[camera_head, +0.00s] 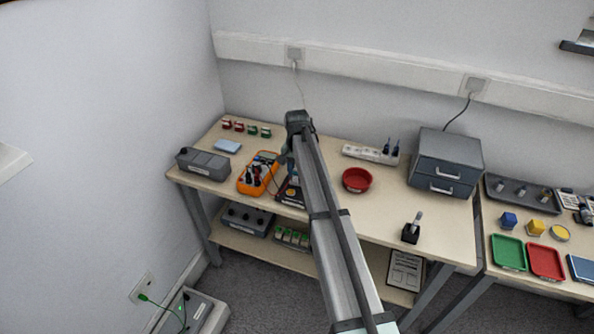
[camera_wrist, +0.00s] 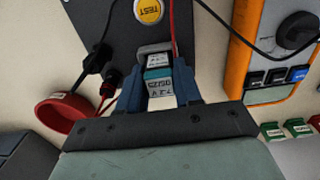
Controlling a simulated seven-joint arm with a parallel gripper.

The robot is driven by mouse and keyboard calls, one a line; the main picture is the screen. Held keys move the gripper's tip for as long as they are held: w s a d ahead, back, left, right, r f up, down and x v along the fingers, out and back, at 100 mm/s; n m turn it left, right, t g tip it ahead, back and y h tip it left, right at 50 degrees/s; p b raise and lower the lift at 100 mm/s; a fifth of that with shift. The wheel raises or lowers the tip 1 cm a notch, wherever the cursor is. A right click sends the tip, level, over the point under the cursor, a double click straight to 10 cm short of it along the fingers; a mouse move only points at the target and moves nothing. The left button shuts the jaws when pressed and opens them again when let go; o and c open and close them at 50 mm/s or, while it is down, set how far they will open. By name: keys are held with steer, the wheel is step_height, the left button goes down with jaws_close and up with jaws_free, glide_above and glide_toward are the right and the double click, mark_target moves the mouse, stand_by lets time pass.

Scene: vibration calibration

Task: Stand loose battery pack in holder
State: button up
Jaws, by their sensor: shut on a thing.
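My gripper (camera_wrist: 156,84) is shut on a small teal and white labelled block, which looks like the battery pack (camera_wrist: 159,88). The block sits between the two blue fingers, with its printed label facing the camera. A grey piece (camera_wrist: 155,48) lies just past its far end; I cannot tell if they touch. Beyond is a dark panel (camera_wrist: 118,18) with a yellow TEST button (camera_wrist: 149,10). In the head view my gripper (camera_head: 289,165) is over the bench's left half, largely hidden by my arm. I cannot tell for sure which object is the holder.
An orange meter (camera_head: 258,174) with leads stands close by. A red bowl (camera_head: 357,180) is right of my arm. Black and red leads (camera_wrist: 178,30) run near the fingers. A grey drawer unit (camera_head: 446,162) stands back right. The bench front (camera_head: 376,212) has free room.

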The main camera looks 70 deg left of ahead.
steer(key=o, duration=1.6)
steer(key=shift+c, duration=0.2)
steer(key=shift+r, duration=4)
